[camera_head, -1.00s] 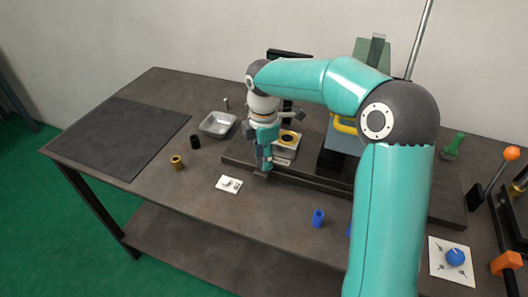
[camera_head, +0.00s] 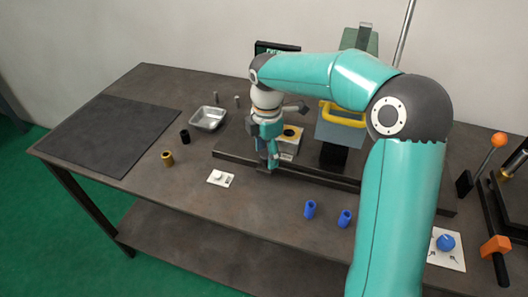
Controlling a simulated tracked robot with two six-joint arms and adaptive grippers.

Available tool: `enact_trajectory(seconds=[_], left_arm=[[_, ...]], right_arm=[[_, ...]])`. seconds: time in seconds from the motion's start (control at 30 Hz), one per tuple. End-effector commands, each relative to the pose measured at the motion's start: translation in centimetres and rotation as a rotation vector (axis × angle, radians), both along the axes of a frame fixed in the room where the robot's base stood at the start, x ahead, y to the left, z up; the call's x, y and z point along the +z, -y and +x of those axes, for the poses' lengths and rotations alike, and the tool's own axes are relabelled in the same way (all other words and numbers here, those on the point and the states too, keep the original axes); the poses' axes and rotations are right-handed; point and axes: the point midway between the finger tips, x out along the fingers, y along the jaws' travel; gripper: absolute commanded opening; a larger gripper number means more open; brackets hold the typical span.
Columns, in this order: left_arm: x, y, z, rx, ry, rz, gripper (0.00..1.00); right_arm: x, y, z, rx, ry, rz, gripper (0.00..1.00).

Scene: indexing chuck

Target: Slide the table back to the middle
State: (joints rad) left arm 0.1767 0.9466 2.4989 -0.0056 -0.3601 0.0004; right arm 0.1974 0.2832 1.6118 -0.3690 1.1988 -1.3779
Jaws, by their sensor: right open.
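The sliding table is a pale block (camera_head: 289,153) with a round dark opening ringed in yellow on top. It sits on the dark rail base (camera_head: 232,156), left of the blue-grey machine with the yellow handle (camera_head: 343,116). My right gripper (camera_head: 273,166) points down at the left side of the block, fingers low by the rail. It is open and looks close against the block; I cannot tell whether it touches. My arm hides part of the base and machine. My left gripper is not in view.
A metal tray (camera_head: 208,118), a black cylinder (camera_head: 185,137), a brass cylinder (camera_head: 167,158) and a white switch plate (camera_head: 221,178) lie left. Blue pieces (camera_head: 310,209) lie in front. A blue knob (camera_head: 445,242) and orange-tipped lever (camera_head: 499,139) are right. The dark mat (camera_head: 110,135) is clear.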

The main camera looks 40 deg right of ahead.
Motion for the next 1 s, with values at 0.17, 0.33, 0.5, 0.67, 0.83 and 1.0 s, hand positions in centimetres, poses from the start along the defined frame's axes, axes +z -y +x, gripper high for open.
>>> enact_trajectory(seconds=[0.17,0.33,0.5,0.67,0.83,1.0], left_arm=[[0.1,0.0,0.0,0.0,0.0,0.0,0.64],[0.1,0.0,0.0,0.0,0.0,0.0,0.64],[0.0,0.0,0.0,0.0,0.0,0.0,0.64],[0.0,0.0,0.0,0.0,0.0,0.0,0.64],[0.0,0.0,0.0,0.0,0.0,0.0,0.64],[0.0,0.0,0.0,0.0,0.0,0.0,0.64]], right_arm=[[0.8,0.0,0.1,0.0,0.002,-0.001,0.63],[3.3,0.0,0.1,0.001,0.006,-0.001,0.63],[6.7,-0.1,0.1,0.002,0.005,-0.001,0.63],[9.6,-0.1,0.1,0.002,0.004,-0.001,0.63],[11.4,-0.1,0.0,0.002,0.001,0.0,0.63],[11.9,-0.1,-0.1,0.002,-0.001,0.0,0.63]])
